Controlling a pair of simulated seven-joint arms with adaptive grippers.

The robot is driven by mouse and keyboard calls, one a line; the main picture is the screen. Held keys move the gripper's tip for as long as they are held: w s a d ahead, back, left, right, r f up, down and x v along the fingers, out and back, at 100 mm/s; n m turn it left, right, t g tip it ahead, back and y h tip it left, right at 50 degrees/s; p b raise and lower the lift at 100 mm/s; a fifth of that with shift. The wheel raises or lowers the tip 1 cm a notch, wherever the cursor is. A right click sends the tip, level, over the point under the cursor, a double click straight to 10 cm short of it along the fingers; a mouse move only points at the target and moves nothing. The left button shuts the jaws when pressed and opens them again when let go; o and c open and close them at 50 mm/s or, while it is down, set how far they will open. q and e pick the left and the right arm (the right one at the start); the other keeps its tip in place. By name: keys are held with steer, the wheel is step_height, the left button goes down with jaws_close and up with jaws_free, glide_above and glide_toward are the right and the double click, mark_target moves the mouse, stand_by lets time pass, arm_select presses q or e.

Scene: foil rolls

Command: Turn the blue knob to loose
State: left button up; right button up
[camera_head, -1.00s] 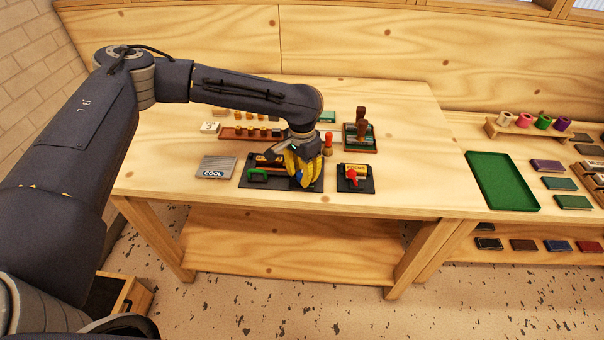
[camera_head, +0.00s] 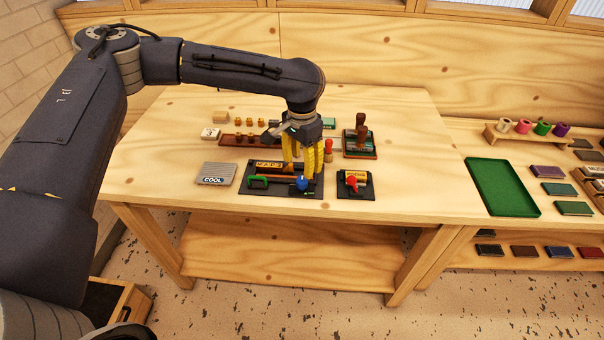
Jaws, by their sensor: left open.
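The blue knob (camera_head: 302,183) sits at the right front of a dark press plate (camera_head: 274,191) on the table. A green handle (camera_head: 258,181) is on the same plate to its left, and a labelled bar lies behind them. My left gripper (camera_head: 305,168) has yellow fingers pointing down. It is open, with its fingers apart, just behind and above the knob. It looks empty and apart from the knob, though the exact gap is hard to tell. Any marking for loose on the knob is too small to read. My right gripper is not in view.
A smaller dark plate with a red knob (camera_head: 351,181) stands just right. A grey block marked COOL (camera_head: 216,174) lies left. A wooden-handled stamp (camera_head: 360,135) and a type rack (camera_head: 250,140) stand behind. A green tray (camera_head: 502,187) is on the right table.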

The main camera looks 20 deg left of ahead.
mark_target(302, 180)
arm_select(q)
steer(key=shift+r, duration=2.45)
